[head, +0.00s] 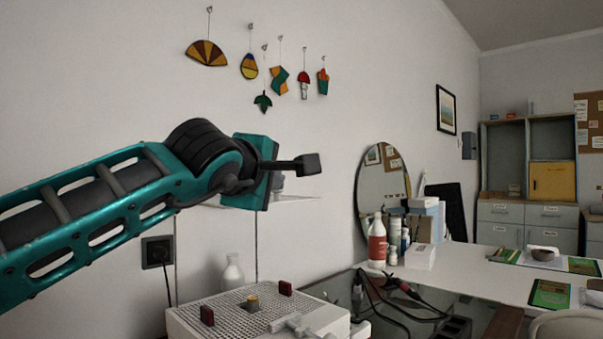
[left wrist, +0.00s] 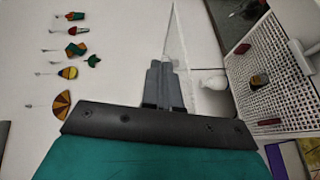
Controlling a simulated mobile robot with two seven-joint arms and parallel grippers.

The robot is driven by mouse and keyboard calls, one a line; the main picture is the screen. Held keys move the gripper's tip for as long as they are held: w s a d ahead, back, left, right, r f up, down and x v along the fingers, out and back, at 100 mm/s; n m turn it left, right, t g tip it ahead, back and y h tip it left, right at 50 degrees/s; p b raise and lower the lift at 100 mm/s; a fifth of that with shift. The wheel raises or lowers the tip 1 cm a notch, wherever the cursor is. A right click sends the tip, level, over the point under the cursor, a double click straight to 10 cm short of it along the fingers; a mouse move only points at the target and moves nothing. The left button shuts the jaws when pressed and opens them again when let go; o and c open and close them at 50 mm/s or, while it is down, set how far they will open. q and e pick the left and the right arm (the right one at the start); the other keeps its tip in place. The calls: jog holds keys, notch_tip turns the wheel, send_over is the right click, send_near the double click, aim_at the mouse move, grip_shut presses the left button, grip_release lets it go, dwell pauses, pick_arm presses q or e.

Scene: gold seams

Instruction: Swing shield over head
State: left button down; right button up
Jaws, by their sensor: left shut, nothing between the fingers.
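My left gripper (head: 308,164) reaches in from the left, shut and empty, in front of the wall and above the grinder. Its closed fingers (left wrist: 164,84) also show in the left wrist view. A thin, clear plate, seemingly the shield (head: 298,197), shows just behind and below the fingers in the head view, partly hidden by my gripper. In the left wrist view the pale plate (left wrist: 174,38) lies beyond the fingertips; I cannot tell whether they touch. The white grinder (head: 194,315) stands below with a grid top and a small brass head (head: 252,302). My right gripper is out of view.
A white bottle (head: 232,273) stands behind the grinder. Cables (head: 385,300), a red-labelled bottle (head: 377,243) and a round mirror (head: 378,190) are to the right. Glass ornaments (head: 207,53) hang on the wall above. The air right of the gripper is clear.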

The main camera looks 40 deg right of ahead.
pick_arm(q)
jog(key=s+a+r+b, duration=0.1)
jog(key=s, duration=0.9)
jog(key=shift+s+a+r, duration=0.2)
jog(key=shift+a+r, duration=0.05)
jog(key=shift+a, duration=0.1)
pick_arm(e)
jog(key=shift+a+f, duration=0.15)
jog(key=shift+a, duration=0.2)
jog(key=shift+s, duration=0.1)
